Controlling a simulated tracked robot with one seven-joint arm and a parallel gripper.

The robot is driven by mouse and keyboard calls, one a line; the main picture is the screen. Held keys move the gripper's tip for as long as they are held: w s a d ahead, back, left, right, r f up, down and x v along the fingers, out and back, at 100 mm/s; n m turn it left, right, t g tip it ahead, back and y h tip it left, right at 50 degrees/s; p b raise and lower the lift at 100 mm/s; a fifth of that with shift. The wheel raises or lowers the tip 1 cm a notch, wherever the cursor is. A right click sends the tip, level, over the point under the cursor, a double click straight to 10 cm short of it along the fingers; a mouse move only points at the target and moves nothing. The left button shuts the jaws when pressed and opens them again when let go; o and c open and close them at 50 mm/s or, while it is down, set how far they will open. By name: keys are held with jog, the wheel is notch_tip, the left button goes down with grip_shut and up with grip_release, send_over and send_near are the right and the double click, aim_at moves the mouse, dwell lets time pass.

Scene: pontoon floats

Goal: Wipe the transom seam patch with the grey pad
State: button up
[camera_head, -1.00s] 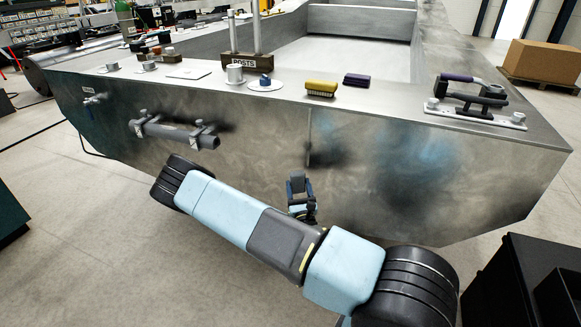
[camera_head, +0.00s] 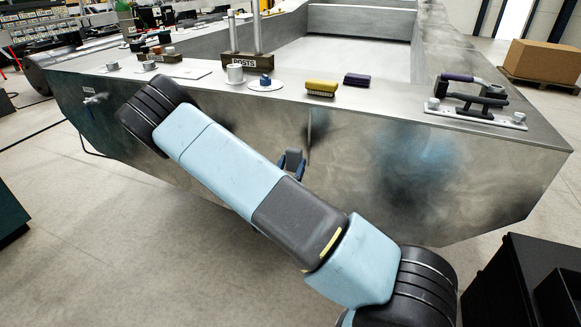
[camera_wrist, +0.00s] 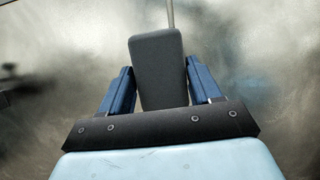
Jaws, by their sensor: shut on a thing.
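The grey pad (camera_wrist: 157,62) is a dark grey block standing up between the two blue fingers of my gripper (camera_wrist: 160,80) in the wrist view. My gripper is shut on it. In the head view the pad (camera_head: 292,158) and my gripper (camera_head: 291,166) show just above my arm, in front of the metal transom (camera_head: 350,170). A thin vertical seam (camera_head: 309,126) runs down the transom beside the pad, with dark smudging around it. The seam (camera_wrist: 171,14) also shows above the pad in the wrist view. I cannot tell whether the pad touches the metal.
On the transom's top ledge are a yellow brush (camera_head: 321,88), a dark purple block (camera_head: 357,80), a cup (camera_head: 235,74), a blue knob on a disc (camera_head: 265,83) and a posts block (camera_head: 249,66). A purple-handled fitting (camera_head: 474,96) sits at the right. My arm hides part of the transom's left side.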

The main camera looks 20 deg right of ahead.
aim_at(303, 144)
jog(key=shift+w+d, duration=0.8)
jog(key=shift+w, duration=0.35)
jog(key=shift+w+d, duration=0.8)
jog(key=shift+w, duration=0.3)
jog(key=shift+w+d, duration=0.65)
jog(key=shift+w, duration=0.25)
jog(key=shift+s+d, duration=0.65)
jog(key=shift+d, duration=0.15)
jog(key=shift+s+d, duration=0.6)
jog(key=shift+d, duration=0.2)
jog(key=shift+w, duration=0.1)
jog(key=shift+w, duration=0.1)
jog(key=shift+w+a+r, duration=0.1)
jog(key=shift+w+a, duration=1.15)
jog(key=shift+a, duration=0.25)
jog(key=shift+c, duration=0.4)
